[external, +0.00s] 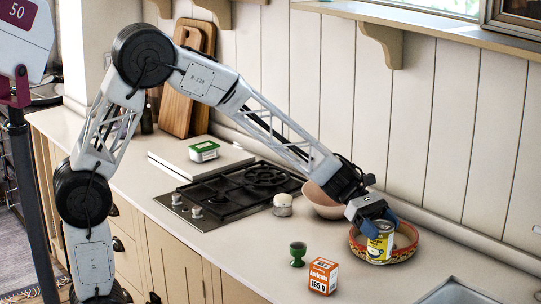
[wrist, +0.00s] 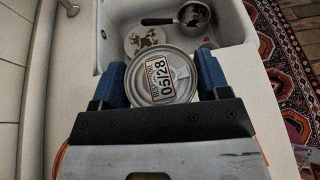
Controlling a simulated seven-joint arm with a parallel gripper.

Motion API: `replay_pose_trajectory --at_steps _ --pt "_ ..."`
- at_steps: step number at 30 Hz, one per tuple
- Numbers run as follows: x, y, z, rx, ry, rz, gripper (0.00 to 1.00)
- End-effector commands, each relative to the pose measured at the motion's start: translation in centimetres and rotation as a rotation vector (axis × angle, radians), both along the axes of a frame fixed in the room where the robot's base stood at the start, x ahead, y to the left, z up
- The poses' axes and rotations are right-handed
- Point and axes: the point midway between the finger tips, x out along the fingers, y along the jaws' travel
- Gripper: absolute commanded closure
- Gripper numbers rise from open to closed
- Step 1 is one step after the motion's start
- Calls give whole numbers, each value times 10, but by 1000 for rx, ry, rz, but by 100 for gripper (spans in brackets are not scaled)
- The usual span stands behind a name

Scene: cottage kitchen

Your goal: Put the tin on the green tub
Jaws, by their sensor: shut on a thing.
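The tin (external: 380,246) is a small yellow can with a label, upright at the red patterned dish on the right of the counter in the external view. Its silver lid, with a 05/28 date label, shows in the wrist view (wrist: 160,92). My gripper (external: 377,224) is shut on the tin, a blue finger on each side. I cannot tell whether the tin rests in the dish or hangs just above it. The green tub (external: 204,151), white with a green top, sits on a pale slab at the back left, well away from my gripper.
The patterned dish (external: 405,240) surrounds the tin. A pinkish bowl (external: 322,204), white pot (external: 283,205), green egg cup (external: 298,253) and orange apricots box (external: 323,276) stand nearby. A black hob (external: 235,190) lies between dish and tub. A sink (wrist: 118,18) holds a pan.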

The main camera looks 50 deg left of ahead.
Motion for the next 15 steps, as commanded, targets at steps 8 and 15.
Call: replay_pose_trajectory --at_steps 8,15 --pt "14 19 1 1 -1 39 66" --pt "43 60 2 2 -3 121 66"
